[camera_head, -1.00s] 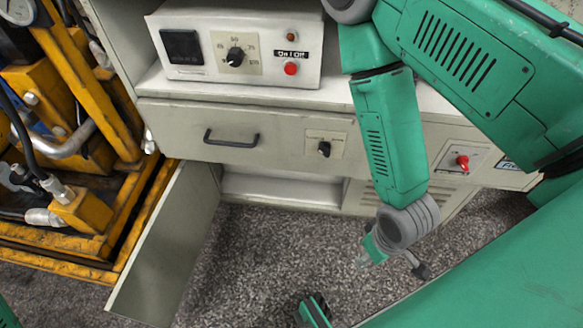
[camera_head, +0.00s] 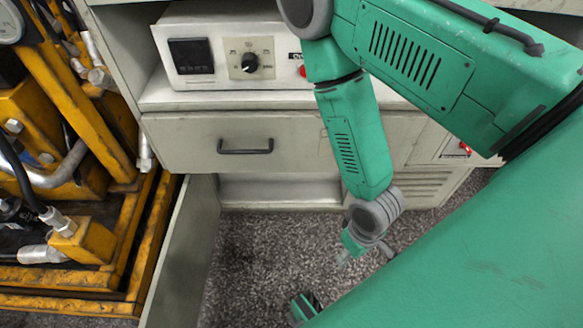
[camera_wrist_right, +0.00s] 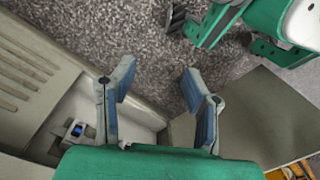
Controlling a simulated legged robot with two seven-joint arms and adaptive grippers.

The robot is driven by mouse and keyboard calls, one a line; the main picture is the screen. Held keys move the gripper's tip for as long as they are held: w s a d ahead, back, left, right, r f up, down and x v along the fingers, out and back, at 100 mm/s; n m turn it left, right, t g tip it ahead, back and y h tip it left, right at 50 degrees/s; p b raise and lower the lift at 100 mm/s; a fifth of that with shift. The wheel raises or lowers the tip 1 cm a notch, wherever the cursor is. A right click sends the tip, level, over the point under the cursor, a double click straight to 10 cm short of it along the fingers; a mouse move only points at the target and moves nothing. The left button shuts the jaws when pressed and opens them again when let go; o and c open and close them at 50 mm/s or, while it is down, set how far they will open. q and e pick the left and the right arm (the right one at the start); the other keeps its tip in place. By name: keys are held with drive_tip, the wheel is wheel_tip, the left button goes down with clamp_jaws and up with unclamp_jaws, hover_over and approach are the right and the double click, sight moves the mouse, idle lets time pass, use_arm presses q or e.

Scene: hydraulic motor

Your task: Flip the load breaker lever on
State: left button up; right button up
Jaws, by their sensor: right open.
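My right gripper (camera_head: 364,256) hangs low in front of the open lower compartment of the grey cabinet, above the floor. In the right wrist view its two fingers (camera_wrist_right: 158,88) are spread with nothing between them. That view also shows a small white device with a blue part (camera_wrist_right: 75,131) inside the compartment, left of the fingers and apart from them. It may be the load breaker; its lever position is too small to tell. A red switch (camera_head: 458,148) on the cabinet front is partly hidden by my right arm.
The compartment door (camera_head: 187,262) stands open to the left of my right gripper. A drawer with a black handle (camera_head: 245,146) is above the compartment. A control box (camera_head: 222,60) sits higher up. Yellow machinery (camera_head: 75,245) fills the left. Speckled floor (camera_head: 255,245) is free between.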

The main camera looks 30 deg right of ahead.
drive_tip(key=d+f+m+g+h, duration=0.1)
drive_tip(key=d+f+g+h, duration=0.15)
drive_tip(key=f, duration=0.55)
drive_tip(key=d+f+m+g+h, duration=0.1)
drive_tip(key=d+f+g, duration=0.15)
drive_tip(key=f, duration=0.45)
drive_tip(key=w+d+f+t+h+b, duration=0.1)
drive_tip(key=w+d+f+t+h, duration=0.1)
drive_tip(key=w+d+f+h, duration=0.35)
drive_tip(key=w+d+f+m+t+h, duration=0.1)
drive_tip(key=w+t, duration=0.4)
drive_tip(key=w, duration=0.1)
drive_tip(key=w+d+f+m+t+h, duration=0.1)
drive_tip(key=w+d+f+t, duration=0.1)
drive_tip(key=w+t, duration=0.35)
drive_tip(key=w+a+r+m+t+y+b, duration=0.1)
drive_tip(key=w+a+r+t, duration=0.25)
drive_tip(key=w+a, duration=0.2)
drive_tip(key=w+a+r+m+t, duration=0.1)
drive_tip(key=w+a+r+t, duration=0.25)
drive_tip(key=a+t, duration=0.2)
use_arm(q)
wheel_tip(320, 180, down, 9)
drive_tip(key=b, duration=0.7)
drive_tip(key=shift+d, duration=0.3)
use_arm(e)
drive_tip(key=f+x, duration=0.1)
drive_tip(key=x, duration=1.3)
drive_tip(key=shift+w+f+g, duration=0.35)
drive_tip(key=shift+g, duration=0.1)
